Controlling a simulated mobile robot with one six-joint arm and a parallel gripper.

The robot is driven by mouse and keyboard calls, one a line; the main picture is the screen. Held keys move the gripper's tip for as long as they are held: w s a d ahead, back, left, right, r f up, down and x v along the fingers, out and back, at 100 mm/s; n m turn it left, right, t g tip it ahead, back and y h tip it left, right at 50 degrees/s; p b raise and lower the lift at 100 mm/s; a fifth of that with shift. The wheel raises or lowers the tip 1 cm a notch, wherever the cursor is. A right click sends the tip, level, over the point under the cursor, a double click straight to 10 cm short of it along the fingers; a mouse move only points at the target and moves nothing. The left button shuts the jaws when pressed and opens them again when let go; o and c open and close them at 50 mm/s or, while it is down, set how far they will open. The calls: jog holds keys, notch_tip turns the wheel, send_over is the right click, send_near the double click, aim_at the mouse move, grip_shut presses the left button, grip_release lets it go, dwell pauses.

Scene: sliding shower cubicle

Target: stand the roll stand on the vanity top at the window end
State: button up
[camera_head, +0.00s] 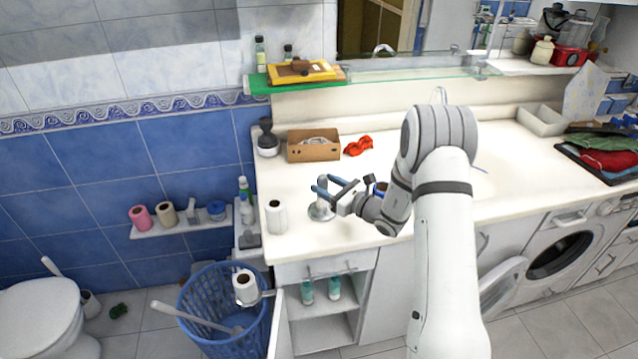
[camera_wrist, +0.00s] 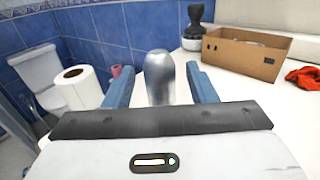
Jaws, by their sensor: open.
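A grey metallic post with a rounded top and a round base, which I take to be the roll stand (camera_head: 320,211), stands upright on the vanity top (camera_head: 345,235) near its left end. My gripper (camera_head: 326,186) is at the post with its blue fingers apart. In the wrist view the post (camera_wrist: 158,80) shows between the two open fingers of my gripper (camera_wrist: 163,72), with no clear grip on it. The lower part of the post is hidden there by the gripper body.
A white paper roll (camera_head: 276,218) stands left of the post at the vanity's edge. Behind are a cardboard box (camera_head: 314,151), a dark-topped jar (camera_head: 267,140) and a red cloth (camera_head: 358,146). A blue basket (camera_head: 215,310) stands on the floor below.

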jog(key=b+v, duration=0.2)
jog(key=v, duration=0.6)
jog(key=s+a+r+n+g+h, duration=0.1)
jog(key=s+a+r+n+g, duration=0.15)
jog(key=s+n+g, duration=0.35)
jog(key=s+a+r+n+g+h, duration=0.1)
jog(key=s+a+r+n+g, duration=0.1)
jog(key=s+r+n, duration=0.35)
jog(key=s+a+r+n+g, duration=0.2)
jog(key=s+n+g, duration=0.15)
jog(key=s, duration=0.55)
jog(key=s+d+r+n+t+h, duration=0.3)
jog(key=s+d+r+n+h, duration=0.1)
jog(key=s+d+n+h, duration=0.7)
jog(key=shift+s+d+h, duration=0.3)
jog(key=shift+s+d, duration=0.4)
jog(key=shift+s, duration=0.05)
